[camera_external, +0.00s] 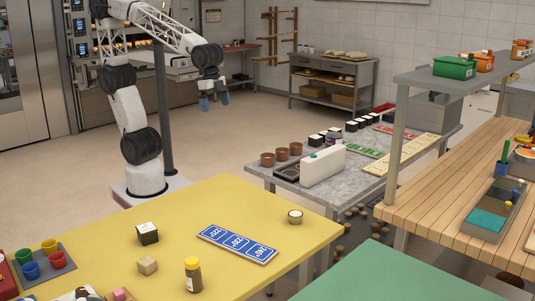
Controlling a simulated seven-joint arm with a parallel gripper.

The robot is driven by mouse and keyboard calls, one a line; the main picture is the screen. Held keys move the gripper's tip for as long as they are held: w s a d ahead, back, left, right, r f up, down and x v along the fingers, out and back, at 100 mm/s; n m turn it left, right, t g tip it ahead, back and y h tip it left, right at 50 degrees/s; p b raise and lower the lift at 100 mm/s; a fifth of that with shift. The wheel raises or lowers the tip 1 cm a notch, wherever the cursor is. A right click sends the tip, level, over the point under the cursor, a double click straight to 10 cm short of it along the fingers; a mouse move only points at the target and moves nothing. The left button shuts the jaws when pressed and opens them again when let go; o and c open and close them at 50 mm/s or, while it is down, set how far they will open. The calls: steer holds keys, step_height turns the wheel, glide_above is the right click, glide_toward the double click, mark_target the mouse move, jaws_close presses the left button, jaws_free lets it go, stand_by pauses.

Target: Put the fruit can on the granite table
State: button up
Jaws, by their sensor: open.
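The granite table (258,169) is the grey speckled table in the middle. A small round can-like container (295,217) with a pale top stands on the yellow table (215,205), near its far right part. A purple-and-white can (334,138) stands on the granite table among other items. Labels are too small to read, so I cannot tell which is the fruit can. My gripper (214,101) has blue fingertips, is open and empty, and hangs over the floor behind the yellow table, left of the granite table and apart from both cans.
The granite table holds brown pots (282,154), a white jug-like container (323,166), dark cubes and flat boards. A wooden bench stands right.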

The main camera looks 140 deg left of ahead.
steer(key=s+d+f, duration=0.2)
steer(key=s+d, duration=0.3)
steer(key=s, duration=0.3)
steer(key=s+d+f+m, duration=0.1)
steer(key=s+d+f, duration=0.2)
steer(key=s+d, duration=0.3)
steer(key=shift+s+d+t+h, duration=0.3)
steer(key=shift+s, duration=0.65)
